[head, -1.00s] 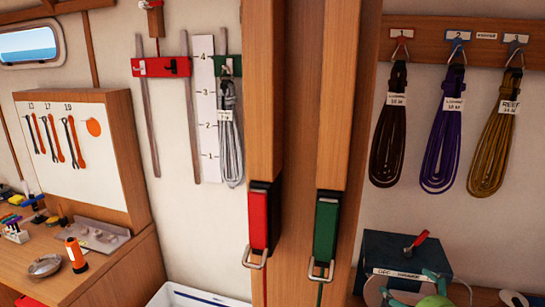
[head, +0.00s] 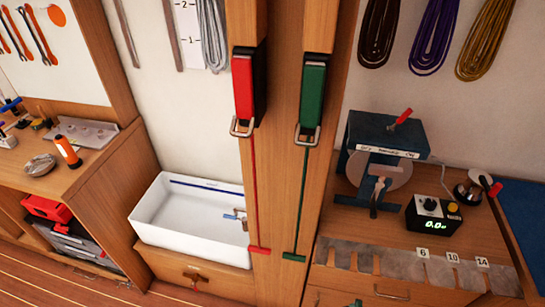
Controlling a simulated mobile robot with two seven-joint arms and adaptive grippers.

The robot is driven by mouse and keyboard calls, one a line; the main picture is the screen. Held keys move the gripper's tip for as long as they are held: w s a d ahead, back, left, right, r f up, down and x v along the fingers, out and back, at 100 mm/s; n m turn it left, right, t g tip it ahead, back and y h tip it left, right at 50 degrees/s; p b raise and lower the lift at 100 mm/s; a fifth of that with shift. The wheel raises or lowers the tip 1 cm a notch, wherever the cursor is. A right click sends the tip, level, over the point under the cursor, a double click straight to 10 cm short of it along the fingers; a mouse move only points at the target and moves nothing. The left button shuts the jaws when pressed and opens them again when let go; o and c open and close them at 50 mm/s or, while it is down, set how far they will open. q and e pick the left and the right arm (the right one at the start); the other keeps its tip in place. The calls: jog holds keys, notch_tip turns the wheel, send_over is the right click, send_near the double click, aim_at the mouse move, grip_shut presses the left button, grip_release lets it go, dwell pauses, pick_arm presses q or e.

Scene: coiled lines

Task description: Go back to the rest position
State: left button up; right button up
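Neither of my grippers shows clearly in the head view. A small green bit sits at the bottom edge, right of the middle; I cannot tell what it is. On the right bench stands a dark blue winder (head: 387,132) with a pale disc and a red-tipped lever. Beside it is a black box with a lit green display (head: 433,215). Coiled lines hang on the wall above: dark brown (head: 379,33), purple (head: 435,36) and yellow (head: 486,40). A grey coil (head: 212,38) hangs left of the wooden posts. Their upper ends are out of view.
A white sink (head: 190,222) stands left of the wooden posts, which carry a red latch (head: 243,88) and a green latch (head: 313,95). The left workbench (head: 85,165) holds an orange torch (head: 68,152) and a metal dish (head: 39,165). A slotted metal plate (head: 400,262) lies along the right bench's front.

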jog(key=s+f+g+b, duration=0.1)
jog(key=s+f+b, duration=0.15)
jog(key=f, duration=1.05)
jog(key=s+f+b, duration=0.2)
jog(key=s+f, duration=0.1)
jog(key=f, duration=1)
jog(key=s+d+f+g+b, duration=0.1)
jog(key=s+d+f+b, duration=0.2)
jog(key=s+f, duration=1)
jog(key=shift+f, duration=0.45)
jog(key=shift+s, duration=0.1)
